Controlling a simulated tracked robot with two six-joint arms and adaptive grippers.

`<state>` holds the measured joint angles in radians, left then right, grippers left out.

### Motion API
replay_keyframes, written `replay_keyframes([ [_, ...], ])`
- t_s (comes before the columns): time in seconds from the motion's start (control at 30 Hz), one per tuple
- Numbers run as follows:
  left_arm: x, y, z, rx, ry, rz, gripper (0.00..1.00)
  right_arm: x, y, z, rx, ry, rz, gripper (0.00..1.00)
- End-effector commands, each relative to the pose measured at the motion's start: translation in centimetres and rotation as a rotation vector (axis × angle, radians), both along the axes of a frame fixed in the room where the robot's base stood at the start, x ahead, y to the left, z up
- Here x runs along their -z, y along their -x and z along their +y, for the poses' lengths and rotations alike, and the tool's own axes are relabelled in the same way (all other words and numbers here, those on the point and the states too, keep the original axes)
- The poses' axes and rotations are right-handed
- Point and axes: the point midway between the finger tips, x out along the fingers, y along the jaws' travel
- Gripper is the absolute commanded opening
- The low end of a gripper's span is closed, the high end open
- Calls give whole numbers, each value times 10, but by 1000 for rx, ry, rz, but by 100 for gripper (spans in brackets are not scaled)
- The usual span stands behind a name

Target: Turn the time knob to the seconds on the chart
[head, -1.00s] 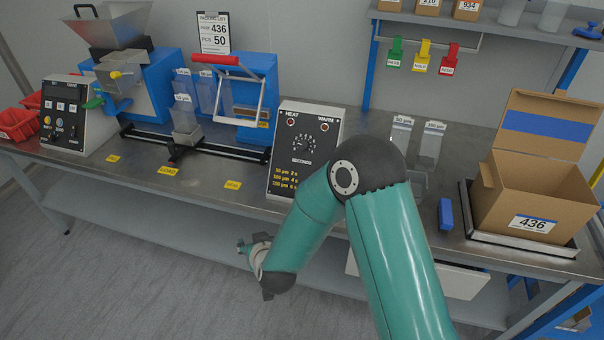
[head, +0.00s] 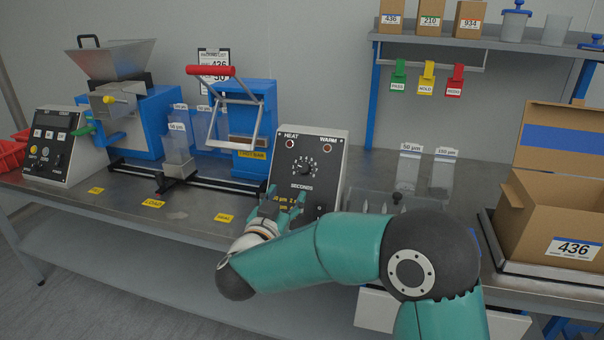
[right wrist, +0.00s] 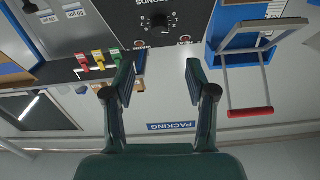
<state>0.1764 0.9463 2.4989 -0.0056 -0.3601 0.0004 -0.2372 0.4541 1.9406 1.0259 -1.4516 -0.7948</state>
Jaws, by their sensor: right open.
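The time knob (head: 305,167) is a black dial on the dark front panel of the sealer box (head: 330,150), above the word SECONDS. In the right wrist view the picture is upside down; the knob (right wrist: 158,21) shows at the top, beyond the open fingers (right wrist: 160,80). My left gripper is out of view.
A blue press with a red handle (head: 210,71) stands left of the box. Clear bags (head: 409,165) stand to its right, and an open carton (head: 560,225) is at far right. Yellow labels (head: 224,218) mark the bench's front edge, where there is free room.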

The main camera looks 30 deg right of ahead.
Motion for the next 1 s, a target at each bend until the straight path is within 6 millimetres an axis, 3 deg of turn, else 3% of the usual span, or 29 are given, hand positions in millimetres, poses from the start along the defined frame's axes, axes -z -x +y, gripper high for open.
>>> replay_keyframes([
  [0.2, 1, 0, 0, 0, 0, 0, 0, 1, -32, -39, 4, 0, 0, 56],
  [0.5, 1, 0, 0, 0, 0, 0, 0, 1, -67, -79, 0, 0, 0, 56],
  [0.7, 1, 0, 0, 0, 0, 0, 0, 1, -78, -90, -2, 0, 1, 56],
  [1.0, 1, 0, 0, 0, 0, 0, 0, 1, -79, -91, -4, 0, 1, 56],
])
